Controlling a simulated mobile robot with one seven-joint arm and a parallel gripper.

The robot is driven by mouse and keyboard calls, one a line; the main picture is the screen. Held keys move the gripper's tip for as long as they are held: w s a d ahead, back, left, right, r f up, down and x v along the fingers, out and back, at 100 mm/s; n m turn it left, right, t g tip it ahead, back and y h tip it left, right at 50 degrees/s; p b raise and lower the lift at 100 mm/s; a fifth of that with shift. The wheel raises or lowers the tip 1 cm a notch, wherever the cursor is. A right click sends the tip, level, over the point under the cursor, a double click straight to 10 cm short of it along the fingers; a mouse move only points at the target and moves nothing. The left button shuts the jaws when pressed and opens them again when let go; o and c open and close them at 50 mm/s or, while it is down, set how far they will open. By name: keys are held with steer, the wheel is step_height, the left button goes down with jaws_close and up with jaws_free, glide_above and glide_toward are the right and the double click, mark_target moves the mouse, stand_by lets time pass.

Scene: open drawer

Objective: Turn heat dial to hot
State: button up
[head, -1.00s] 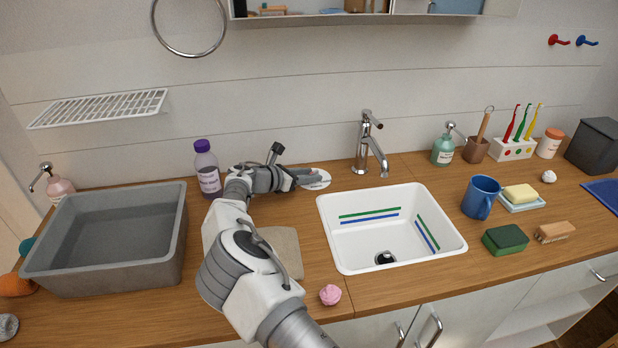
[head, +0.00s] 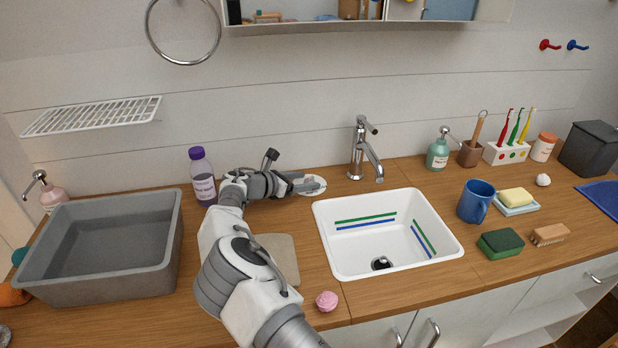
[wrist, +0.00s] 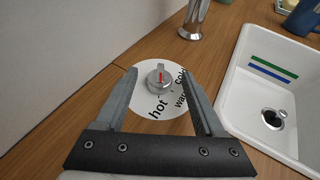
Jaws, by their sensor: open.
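The heat dial is a grey knob (wrist: 159,78) with a red pointer line, set on a white round plate (wrist: 160,104) on the counter. The plate carries the words "hot", "warm" and "cold", the last partly hidden by a finger. The red line points away from my gripper, toward none of the readable words. My gripper (wrist: 157,90) is open, its two fingers on either side of the knob in the wrist view; whether they reach down to its height I cannot tell. In the head view the plate (head: 314,186) shows beside my gripper (head: 312,183), with the knob hidden.
A chrome faucet (head: 362,150) stands just right of the dial, behind the white sink (head: 325,240). A purple-capped bottle (head: 203,180) stands left of my wrist. A grey basin (head: 172,235) sits at left, and a beige cloth (head: 285,255) lies beside my arm.

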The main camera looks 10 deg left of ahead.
steer(key=r, duration=0.4)
steer(key=shift+d+r+p, duration=0.3)
steer(key=shift+d+p, duration=0.05)
steer(key=d+r+p, duration=0.1)
steer(key=d+r, duration=0.5)
steer(key=d, duration=0.5)
steer(key=shift+s+r, duration=0.2)
steer(key=shift+s, duration=0.2)
steer(key=shift+a, duration=0.1)
